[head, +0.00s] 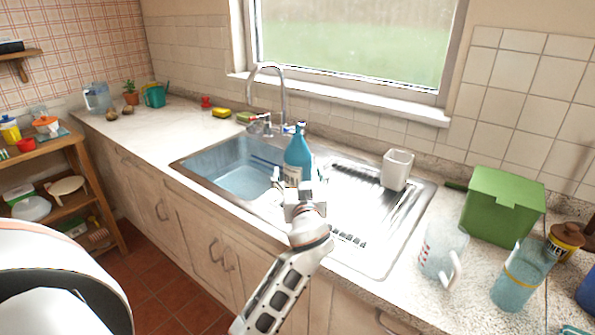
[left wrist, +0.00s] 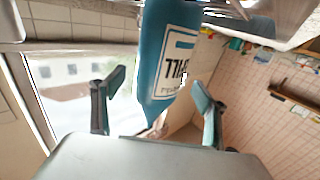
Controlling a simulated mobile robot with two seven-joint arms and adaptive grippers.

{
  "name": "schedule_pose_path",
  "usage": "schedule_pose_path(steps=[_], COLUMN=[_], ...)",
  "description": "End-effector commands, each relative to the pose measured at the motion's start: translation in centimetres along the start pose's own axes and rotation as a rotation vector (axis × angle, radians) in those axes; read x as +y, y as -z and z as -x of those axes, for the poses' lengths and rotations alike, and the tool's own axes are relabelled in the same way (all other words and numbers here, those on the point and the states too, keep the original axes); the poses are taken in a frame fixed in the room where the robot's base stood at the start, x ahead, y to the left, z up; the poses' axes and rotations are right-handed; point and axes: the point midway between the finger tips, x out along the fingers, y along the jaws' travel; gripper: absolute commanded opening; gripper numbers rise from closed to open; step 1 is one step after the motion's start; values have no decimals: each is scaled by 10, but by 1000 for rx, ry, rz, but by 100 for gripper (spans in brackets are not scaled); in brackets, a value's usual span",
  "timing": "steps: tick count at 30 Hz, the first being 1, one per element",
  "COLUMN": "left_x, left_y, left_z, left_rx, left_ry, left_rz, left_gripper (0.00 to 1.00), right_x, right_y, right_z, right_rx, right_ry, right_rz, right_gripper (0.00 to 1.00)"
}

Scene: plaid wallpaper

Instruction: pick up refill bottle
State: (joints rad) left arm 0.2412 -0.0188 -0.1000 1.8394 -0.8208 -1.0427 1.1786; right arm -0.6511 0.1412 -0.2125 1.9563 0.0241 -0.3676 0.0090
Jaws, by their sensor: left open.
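In the left wrist view, the bottle (left wrist: 168,60) appears upside down, lined up between the two spread fingers of my left gripper (left wrist: 158,80). Gaps show on both sides of it, and the gripper is open and empty. I cannot tell how deep the bottle is between the fingers. My right gripper is not in view.
The steel sink (head: 190,163) has a tap (head: 284,100) behind it. A white cup (head: 397,169) stands on the drainboard. To the right are a clear jug (head: 440,250), a green box (head: 503,205) and a blue-tinted jar (head: 522,275). The counter left of the sink is mostly clear.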

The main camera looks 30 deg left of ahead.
Motion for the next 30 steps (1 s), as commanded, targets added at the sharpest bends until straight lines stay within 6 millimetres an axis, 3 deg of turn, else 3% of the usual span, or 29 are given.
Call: schedule_pose_path(steps=[7, 16, 22, 30], left_x=[1, 0, 0, 0], left_y=[0, -2, -2, 0], left_z=[-33, -37, -37, -37], left_rx=[1, 0, 0, 2], left_ry=[0, 0, 0, 0], left_rz=[-3, -1, -1, -1], left_gripper=[73, 73, 22, 22], right_x=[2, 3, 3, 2], right_y=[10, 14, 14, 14], right_z=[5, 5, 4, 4], right_rx=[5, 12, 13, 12], right_ry=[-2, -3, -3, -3], right_rz=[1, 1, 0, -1], right_gripper=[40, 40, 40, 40])
